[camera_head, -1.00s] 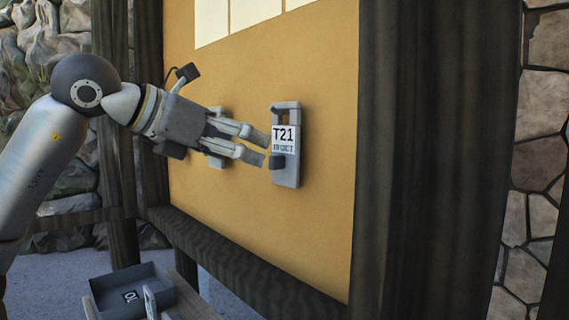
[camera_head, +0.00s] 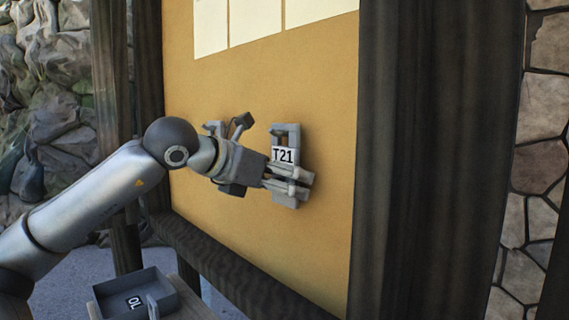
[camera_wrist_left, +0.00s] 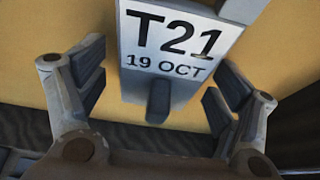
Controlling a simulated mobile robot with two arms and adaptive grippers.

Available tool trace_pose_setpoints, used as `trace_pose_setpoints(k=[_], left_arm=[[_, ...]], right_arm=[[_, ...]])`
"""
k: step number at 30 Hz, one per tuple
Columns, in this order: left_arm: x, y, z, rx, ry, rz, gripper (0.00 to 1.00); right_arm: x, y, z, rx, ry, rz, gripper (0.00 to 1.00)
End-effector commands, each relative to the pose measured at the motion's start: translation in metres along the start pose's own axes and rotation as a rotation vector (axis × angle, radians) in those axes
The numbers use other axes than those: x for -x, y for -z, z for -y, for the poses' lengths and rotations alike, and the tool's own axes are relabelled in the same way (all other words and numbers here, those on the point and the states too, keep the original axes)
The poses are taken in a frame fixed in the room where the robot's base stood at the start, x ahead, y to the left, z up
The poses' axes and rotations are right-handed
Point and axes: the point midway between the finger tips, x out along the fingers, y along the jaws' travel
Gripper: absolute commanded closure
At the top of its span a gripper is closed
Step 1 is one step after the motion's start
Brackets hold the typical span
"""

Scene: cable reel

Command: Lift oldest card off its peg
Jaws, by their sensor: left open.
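A white card (camera_head: 282,156) marked T21 hangs on a grey holder (camera_head: 291,133) on the yellow board. In the left wrist view the card (camera_wrist_left: 175,42) reads "T21 19 OCT", and a dark peg (camera_wrist_left: 158,100) sticks out just below its lower edge. My left gripper (camera_head: 303,184) is in front of the holder's lower part and hides the peg in the head view. In the wrist view its open fingers (camera_wrist_left: 155,98) stand on either side of the peg and the holder's lower part, with gaps on both sides. I cannot tell how deep they reach.
A second grey holder (camera_head: 213,127) is on the board to the left, partly behind my left gripper. A grey tray (camera_head: 168,287) with a label inside stands below. Dark wooden posts (camera_head: 420,150) and a lower beam frame the board.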

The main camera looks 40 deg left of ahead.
Motion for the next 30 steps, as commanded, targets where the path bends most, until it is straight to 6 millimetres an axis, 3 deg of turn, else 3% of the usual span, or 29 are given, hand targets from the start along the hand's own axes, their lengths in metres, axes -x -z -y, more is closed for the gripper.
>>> trace_pose_setpoints(k=[4,18,30], left_arm=[[0.0000,0.0004,0.0000,0.000,0.000,0.000,0.14],[0.0006,-0.0003,-0.0001,0.000,0.000,0.002,0.73],[0.0026,-0.0050,-0.0006,-0.001,-0.002,0.002,0.73]], right_arm=[[-0.0007,0.0003,0.0007,-0.001,0.001,-0.001,0.65],[-0.0006,0.0011,0.0031,-0.002,0.004,-0.002,0.65],[0.0001,0.0013,0.0030,-0.001,0.003,-0.002,0.65]])
